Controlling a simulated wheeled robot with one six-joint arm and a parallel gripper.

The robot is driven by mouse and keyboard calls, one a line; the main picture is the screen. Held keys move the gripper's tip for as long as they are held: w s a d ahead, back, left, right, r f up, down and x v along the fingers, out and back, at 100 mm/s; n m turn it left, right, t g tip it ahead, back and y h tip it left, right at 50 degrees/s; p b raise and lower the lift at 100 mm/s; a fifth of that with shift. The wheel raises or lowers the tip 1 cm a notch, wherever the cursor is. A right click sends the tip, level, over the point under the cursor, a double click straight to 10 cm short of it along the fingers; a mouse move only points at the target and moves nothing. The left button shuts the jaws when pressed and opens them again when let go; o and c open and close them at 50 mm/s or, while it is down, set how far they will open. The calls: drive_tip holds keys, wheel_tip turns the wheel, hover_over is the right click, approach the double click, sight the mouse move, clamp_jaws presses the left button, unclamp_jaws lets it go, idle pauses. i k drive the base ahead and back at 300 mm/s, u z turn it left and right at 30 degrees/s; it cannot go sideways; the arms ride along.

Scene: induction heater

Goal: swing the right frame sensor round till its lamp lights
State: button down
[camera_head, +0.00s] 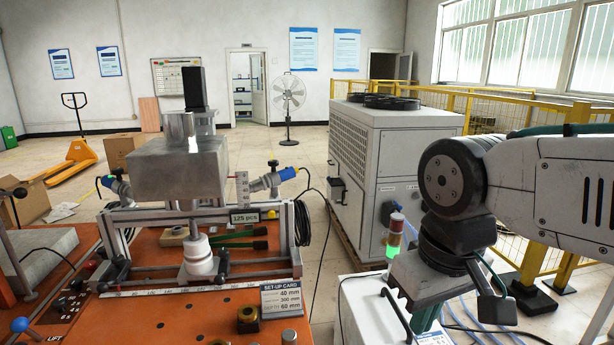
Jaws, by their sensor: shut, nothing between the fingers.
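The right frame sensor (275,180) is a silver barrel with a blue end, held in a clamp at the right upright of the metal frame (205,215). Its blue end points up to the right, and a cable runs from it. A matching left sensor (115,186) sits on the other side of the frame. My gripper (428,318) hangs low at the right, apart from the sensor. Its greenish fingers are shut and empty, partly hidden by my wrist.
A metal block (180,170) stands above the orange bench (190,320). A set-up card (282,299) stands at the bench's front right. A signal tower (394,235) with a green lower segment rises beside my wrist. A large white chiller (400,160) stands behind.

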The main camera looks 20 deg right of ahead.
sight(271, 180)
drive_tip(key=z, duration=1.45)
drive_tip(key=k, duration=0.9)
drive_tip(key=u, duration=1.1)
drive_tip(key=i, duration=0.95)
